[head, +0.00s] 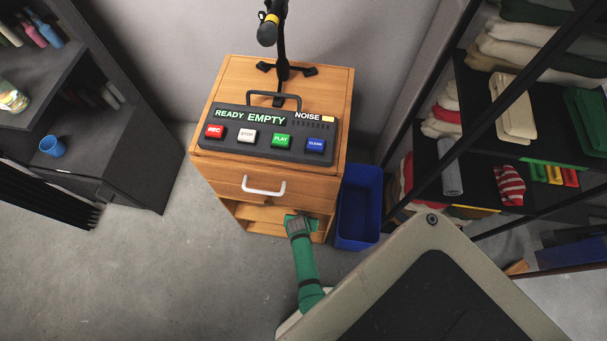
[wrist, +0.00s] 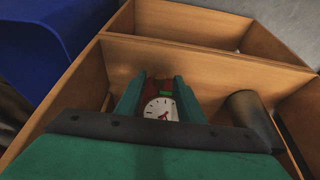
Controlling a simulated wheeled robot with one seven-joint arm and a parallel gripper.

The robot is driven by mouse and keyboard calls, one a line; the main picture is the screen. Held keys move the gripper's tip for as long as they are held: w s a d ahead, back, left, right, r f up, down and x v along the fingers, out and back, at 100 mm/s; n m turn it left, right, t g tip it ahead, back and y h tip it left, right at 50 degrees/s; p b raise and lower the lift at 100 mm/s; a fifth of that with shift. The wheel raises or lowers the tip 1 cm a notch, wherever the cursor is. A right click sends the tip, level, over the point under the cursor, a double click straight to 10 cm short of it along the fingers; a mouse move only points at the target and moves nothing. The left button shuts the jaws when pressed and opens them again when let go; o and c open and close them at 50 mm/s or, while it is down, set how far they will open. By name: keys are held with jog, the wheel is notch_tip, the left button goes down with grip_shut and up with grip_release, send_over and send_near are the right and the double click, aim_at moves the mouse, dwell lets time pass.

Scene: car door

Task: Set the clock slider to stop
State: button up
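A small clock (wrist: 161,108) with a white dial, red marks and a reddish body shows in the wrist view, inside a wooden compartment. A small green part (wrist: 166,95) is at the dial's upper edge; I cannot tell its setting. My gripper (wrist: 159,92) has its two green fingers apart, one on each side of the clock in the picture. I cannot tell whether they touch it. In the head view my gripper (head: 297,220) is at the open lower part of the wooden cabinet (head: 230,185), and the clock is hidden there.
A dark grey rounded object (wrist: 252,115) lies right of the clock in the compartment. Wooden walls (wrist: 210,62) surround it. A blue bin (head: 358,210) stands right of the cabinet. A recorder panel (head: 265,133) with coloured buttons sits on top, above a white handle (head: 263,187).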

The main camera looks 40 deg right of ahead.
jog(key=shift+w+d+f, duration=0.15)
jog(key=shift+f, duration=0.25)
grip_shut()
